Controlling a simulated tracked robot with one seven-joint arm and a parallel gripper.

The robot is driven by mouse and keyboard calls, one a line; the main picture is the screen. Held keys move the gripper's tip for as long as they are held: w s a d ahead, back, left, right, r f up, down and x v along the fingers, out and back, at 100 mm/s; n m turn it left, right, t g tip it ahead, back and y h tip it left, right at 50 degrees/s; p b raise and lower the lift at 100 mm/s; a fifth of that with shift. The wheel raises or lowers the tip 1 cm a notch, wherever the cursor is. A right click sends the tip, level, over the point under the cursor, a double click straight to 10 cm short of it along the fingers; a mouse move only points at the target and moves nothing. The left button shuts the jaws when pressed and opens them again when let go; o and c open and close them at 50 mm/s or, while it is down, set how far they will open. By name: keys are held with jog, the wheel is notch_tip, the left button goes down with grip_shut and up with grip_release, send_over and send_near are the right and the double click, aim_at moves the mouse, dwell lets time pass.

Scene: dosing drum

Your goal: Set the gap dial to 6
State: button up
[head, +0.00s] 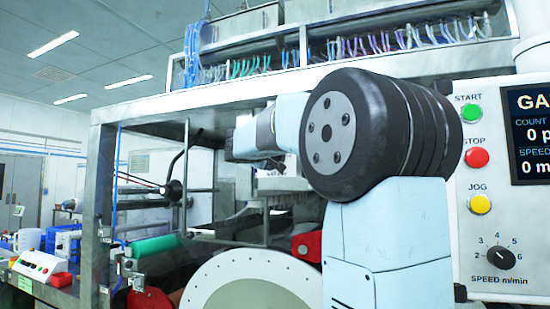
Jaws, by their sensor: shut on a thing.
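I cannot make out a gap dial in the head view. The only dial I see is a black knob (500,258) on the white panel at the right. It is labelled SPEED m/min, with numbers from 2 to 6 around it, so it is a speed dial. My arm's light-blue links and large black joint fill the middle of the view, with one link reaching back and left into the machine. My gripper does not show; the arm and machine hide what it may be at.
The control panel (464,235) has a green START button (471,113), a red STOP button (477,157), a yellow JOG button (480,204) and a display (530,135). A large pale drum (255,285) is low in front. A steel frame post (98,210) stands at the left.

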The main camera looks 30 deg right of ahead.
jog(key=shift+w+f+m, duration=0.15)
jog(key=shift+f+m, duration=0.15)
jog(key=shift+m, duration=0.2)
jog(key=shift+a, duration=0.1)
jog(key=o, duration=1)
jog(key=shift+r, duration=0.1)
jog(key=shift+o, duration=0.2)
jog(key=shift+r, duration=0.1)
jog(key=v, duration=1.3)
jog(key=shift+s+a, duration=0.25)
